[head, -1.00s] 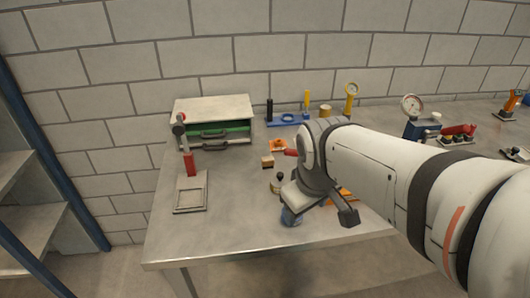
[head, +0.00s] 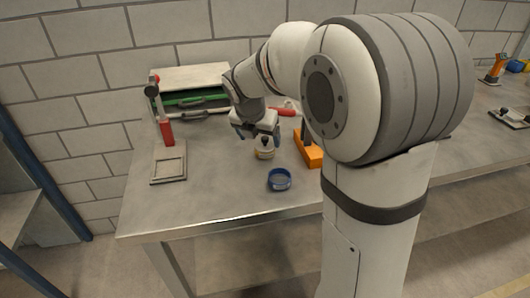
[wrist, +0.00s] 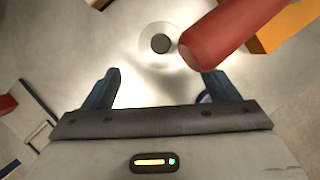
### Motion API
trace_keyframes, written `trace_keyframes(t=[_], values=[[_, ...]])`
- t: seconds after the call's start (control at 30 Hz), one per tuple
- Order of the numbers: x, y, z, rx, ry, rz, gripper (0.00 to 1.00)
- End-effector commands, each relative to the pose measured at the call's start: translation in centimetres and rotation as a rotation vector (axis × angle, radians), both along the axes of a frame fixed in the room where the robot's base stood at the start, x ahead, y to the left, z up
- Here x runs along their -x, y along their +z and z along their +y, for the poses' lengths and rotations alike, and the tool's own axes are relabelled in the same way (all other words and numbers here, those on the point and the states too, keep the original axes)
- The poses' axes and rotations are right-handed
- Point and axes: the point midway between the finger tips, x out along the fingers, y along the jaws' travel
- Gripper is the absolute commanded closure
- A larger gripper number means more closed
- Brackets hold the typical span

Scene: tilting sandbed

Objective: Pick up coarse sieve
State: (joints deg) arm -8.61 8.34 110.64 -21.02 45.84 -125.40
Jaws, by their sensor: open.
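A blue ring-shaped dish (head: 279,179), which looks like the sieve, lies on the table near its front edge. Its mesh cannot be made out. My gripper (head: 257,138) is open and empty, pointing down behind and left of the blue ring, apart from it. Under the gripper is a pale round piece with a dark knob (head: 264,153). In the wrist view my open gripper (wrist: 163,78) has this knobbed piece (wrist: 160,44) just beyond its fingertips. A sliver of blue (wrist: 205,97) shows by the right finger, perhaps the ring, mostly hidden.
A red handle (wrist: 235,32) reaches close to the right finger in the wrist view. An orange block (head: 308,150) stands right of the gripper. A square frame (head: 168,163) and red-handled stand (head: 167,132) are at left, before the drawer box (head: 190,76). The front-left table is clear.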

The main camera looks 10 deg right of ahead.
Motion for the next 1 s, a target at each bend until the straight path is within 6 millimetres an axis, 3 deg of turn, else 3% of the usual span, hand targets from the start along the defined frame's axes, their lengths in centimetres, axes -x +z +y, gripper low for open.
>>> trace_keyframes(t=[0.4,0.73,1.0], values=[[-1.6,-5.3,-1.5,-0.002,-0.005,0.002,0.19],[-1.9,-6.0,-1.7,-0.002,-0.006,0.000,0.19],[-1.9,-6.0,-1.7,-0.002,-0.007,0.000,0.41]])
